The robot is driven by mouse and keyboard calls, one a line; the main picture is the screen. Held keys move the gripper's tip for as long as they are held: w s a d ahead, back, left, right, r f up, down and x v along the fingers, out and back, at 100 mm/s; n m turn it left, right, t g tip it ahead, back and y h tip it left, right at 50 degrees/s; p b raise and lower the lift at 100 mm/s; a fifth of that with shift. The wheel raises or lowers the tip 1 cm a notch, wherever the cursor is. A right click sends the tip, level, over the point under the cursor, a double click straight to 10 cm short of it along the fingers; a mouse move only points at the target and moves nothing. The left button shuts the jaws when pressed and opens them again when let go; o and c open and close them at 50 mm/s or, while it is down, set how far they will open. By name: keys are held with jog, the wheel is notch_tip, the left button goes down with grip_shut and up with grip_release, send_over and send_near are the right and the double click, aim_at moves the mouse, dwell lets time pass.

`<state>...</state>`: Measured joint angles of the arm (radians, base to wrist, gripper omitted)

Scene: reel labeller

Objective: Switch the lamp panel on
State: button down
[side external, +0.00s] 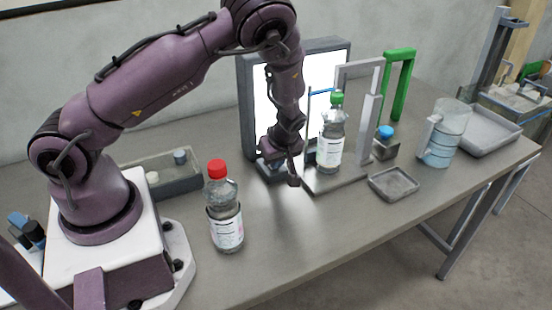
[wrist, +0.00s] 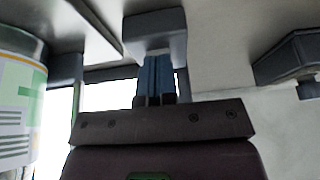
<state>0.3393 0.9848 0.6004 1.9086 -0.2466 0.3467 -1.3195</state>
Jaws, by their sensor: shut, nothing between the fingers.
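The lamp panel (side external: 262,112) stands upright at the back of the bench in a dark frame, and its face shows bright white. Part of the bright face also shows in the wrist view (wrist: 108,96). My gripper (side external: 292,181) is low in front of the panel, pointing down beside a small dark block (side external: 268,168) at the panel's foot. In the wrist view my gripper's blue fingers (wrist: 155,80) are together with nothing between them. Their tips meet a grey block (wrist: 155,28) in the picture; I cannot tell whether they touch it. No switch can be made out clearly.
A green-capped bottle (side external: 331,145) stands on a grey fixture just right of my gripper. A red-capped bottle (side external: 225,220) stands at front left. A shallow grey dish (side external: 394,184), a clear jug (side external: 445,135) and a green frame (side external: 402,80) are to the right. The front middle bench is clear.

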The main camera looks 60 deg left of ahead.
jog(key=shift+w+a+r, duration=0.15)
jog(key=shift+a+r, duration=0.15)
jog(key=shift+r, duration=0.05)
jog(key=d+f+v, duration=0.1)
jog(key=d+v, duration=0.1)
jog(key=v, duration=1.1)
jog(key=s+d+r+m+h, duration=0.25)
jog(key=s+d+m, duration=0.2)
jog(key=m, duration=0.25)
jog(key=s+d+r+m+h, duration=0.2)
jog(key=s+d+r+m, duration=0.1)
jog(key=s+m, duration=0.25)
jog(key=s+a+r+m+t, duration=0.1)
jog(key=s+r+m+t, duration=0.4)
jog(key=r, duration=0.9)
jog(key=s, duration=0.3)
jog(key=shift+t, duration=0.3)
jog(key=shift+a+m, duration=0.1)
jog(key=shift+m, duration=0.15)
